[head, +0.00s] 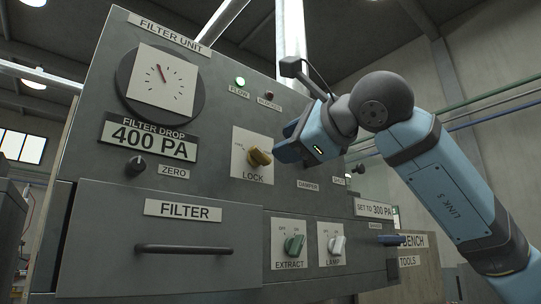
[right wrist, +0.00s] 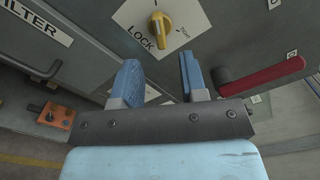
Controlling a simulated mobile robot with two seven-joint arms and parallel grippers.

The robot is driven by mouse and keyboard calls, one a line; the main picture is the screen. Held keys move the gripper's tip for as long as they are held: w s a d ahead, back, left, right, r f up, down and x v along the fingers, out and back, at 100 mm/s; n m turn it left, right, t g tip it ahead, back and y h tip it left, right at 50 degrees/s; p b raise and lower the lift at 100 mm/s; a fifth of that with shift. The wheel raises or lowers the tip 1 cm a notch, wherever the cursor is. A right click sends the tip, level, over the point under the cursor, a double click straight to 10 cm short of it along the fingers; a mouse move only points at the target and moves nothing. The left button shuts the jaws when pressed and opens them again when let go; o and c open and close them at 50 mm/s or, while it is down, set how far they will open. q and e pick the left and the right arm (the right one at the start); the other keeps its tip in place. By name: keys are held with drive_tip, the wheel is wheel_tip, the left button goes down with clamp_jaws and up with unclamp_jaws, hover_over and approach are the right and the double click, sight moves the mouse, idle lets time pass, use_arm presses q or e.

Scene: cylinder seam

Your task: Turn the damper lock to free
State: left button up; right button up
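The damper lock is a yellow knob (head: 259,158) on a white plate marked LOCK (head: 251,174), in the middle of the grey filter unit panel. In the right wrist view the yellow knob (right wrist: 159,28) stands beyond my fingers, near the top edge. My right gripper (head: 286,142) is just right of the knob in the head view. In the right wrist view my right gripper (right wrist: 160,64) is open, with nothing between its fingers, apart from the knob. My left gripper is not in view.
A red lever (right wrist: 262,76) on a dark pivot is right of my fingers in the wrist view. Below the lock are the green EXTRACT knob (head: 294,244), the white LAMP knob (head: 337,244) and the FILTER drawer handle (head: 184,248). A green FLOW lamp (head: 240,81) is lit above.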

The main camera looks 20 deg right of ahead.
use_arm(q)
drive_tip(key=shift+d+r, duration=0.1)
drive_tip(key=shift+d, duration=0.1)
use_arm(e)
drive_tip(key=v, duration=0.6)
drive_tip(key=shift+s, duration=0.3)
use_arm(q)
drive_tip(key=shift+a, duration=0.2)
